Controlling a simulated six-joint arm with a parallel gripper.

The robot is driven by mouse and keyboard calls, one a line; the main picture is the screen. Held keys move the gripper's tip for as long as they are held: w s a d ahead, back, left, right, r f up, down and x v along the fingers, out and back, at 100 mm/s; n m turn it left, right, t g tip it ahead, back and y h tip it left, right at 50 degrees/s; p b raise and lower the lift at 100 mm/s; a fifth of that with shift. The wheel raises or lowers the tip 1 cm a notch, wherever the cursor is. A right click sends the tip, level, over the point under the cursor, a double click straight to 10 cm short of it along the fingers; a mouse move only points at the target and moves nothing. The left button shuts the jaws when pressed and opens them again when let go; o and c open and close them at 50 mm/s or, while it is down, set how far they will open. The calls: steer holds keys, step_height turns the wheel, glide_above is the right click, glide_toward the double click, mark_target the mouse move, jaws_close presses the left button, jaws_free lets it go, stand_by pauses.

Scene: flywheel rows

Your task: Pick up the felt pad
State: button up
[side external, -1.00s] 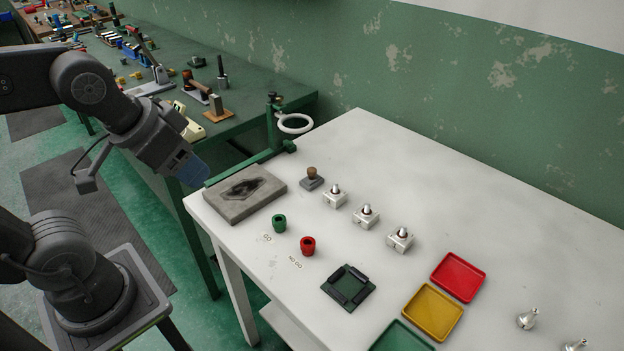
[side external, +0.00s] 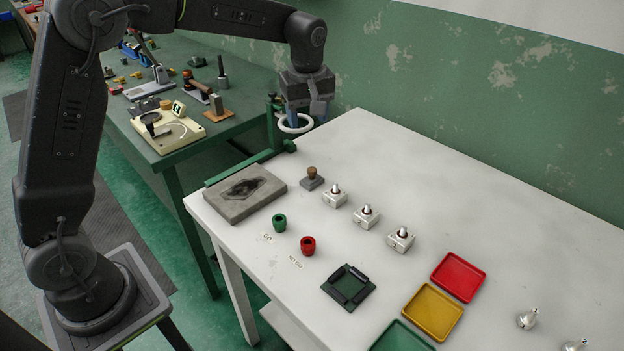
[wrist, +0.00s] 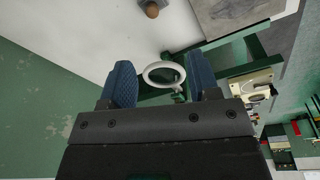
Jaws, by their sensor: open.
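A small grey pad with a round brown knob on top (side external: 312,182), which looks like the felt pad, stands upright near the back left of the white table. In the wrist view only its brown knob (wrist: 152,9) clearly shows, at the top edge. My gripper (side external: 306,112) is open and empty, with two blue fingers pointing down. It is raised near the white ring, behind and above the pad and apart from it. In the wrist view the white ring shows between the fingertips (wrist: 161,70).
The white ring (side external: 281,128) sits on a green stand by the table corner. A stained grey slab (side external: 232,211) lies left of the pad, and several white blocks with metal pins (side external: 366,216) stand to its right. Green (side external: 279,223) and red (side external: 308,246) cups are in front.

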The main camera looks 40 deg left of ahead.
steer(key=n, duration=0.2)
glide_above(312, 169)
steer(key=d, duration=0.2)
step_height(312, 169, down, 4)
steer(key=shift+g, duration=0.4)
steer(key=f, duration=0.4)
steer(key=a+f, duration=0.1)
steer(key=f, duration=0.4)
steer(key=a+f, duration=0.1)
steer(key=f, duration=0.4)
steer(key=shift+f, duration=0.2)
steer(key=shift+c, duration=0.5)
steer(key=c, duration=0.9)
